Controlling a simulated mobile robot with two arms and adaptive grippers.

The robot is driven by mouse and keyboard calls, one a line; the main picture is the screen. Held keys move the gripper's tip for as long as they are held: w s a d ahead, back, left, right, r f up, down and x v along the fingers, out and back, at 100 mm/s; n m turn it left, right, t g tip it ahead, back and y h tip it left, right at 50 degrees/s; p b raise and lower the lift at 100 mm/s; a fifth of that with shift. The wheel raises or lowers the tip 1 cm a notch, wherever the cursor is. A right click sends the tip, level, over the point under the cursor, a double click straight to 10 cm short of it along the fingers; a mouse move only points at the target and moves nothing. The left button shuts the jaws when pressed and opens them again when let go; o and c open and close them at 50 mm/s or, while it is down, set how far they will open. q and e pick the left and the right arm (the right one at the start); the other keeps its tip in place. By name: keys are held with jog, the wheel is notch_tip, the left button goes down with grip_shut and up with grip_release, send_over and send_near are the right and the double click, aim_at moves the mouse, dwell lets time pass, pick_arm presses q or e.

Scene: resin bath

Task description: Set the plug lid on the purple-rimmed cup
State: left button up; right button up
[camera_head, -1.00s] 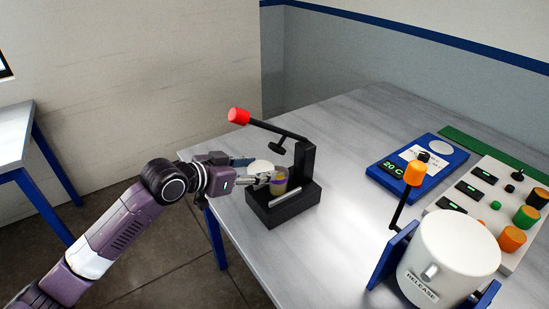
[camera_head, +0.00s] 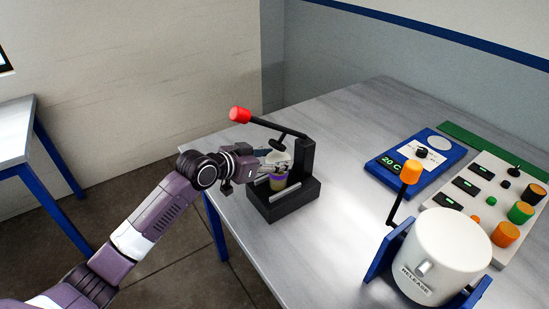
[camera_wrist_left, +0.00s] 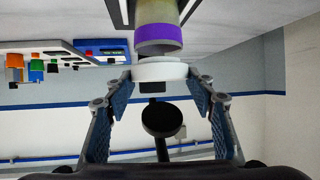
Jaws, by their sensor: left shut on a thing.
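The purple-rimmed cup (camera_head: 278,184) stands in the black press on the table. Its purple rim (camera_wrist_left: 158,40) shows at the top of the left wrist view, where the scene appears upside down. The white plug lid (camera_wrist_left: 160,70) is between the fingertips of my left gripper (camera_wrist_left: 158,85). My left gripper (camera_head: 273,165) is shut on the lid over the cup's mouth. The lid is roughly in line with the rim and very close to it; I cannot tell whether they touch. In the head view the fingers partly hide the lid. My right gripper is not in view.
The black press (camera_head: 307,160) has a raised lever with a red knob (camera_head: 240,114); its dark pad (camera_wrist_left: 162,118) is close above the lid. A blue scale (camera_head: 387,172), a control panel (camera_head: 477,194) and a white pot (camera_head: 448,245) stand at the right. The table between is clear.

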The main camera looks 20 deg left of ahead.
pick_arm(q)
jog(key=shift+f, duration=0.6)
jog(key=o, duration=0.8)
jog(key=shift+o, duration=0.2)
jog(key=shift+r, duration=0.1)
jog(key=shift+r, duration=0.4)
jog(key=shift+s+a+r, duration=0.1)
jog(key=shift+r, duration=0.1)
jog(key=b+v, duration=0.2)
jog(key=v, duration=0.9)
jog(key=shift+s, duration=0.3)
jog(key=shift+r, duration=0.15)
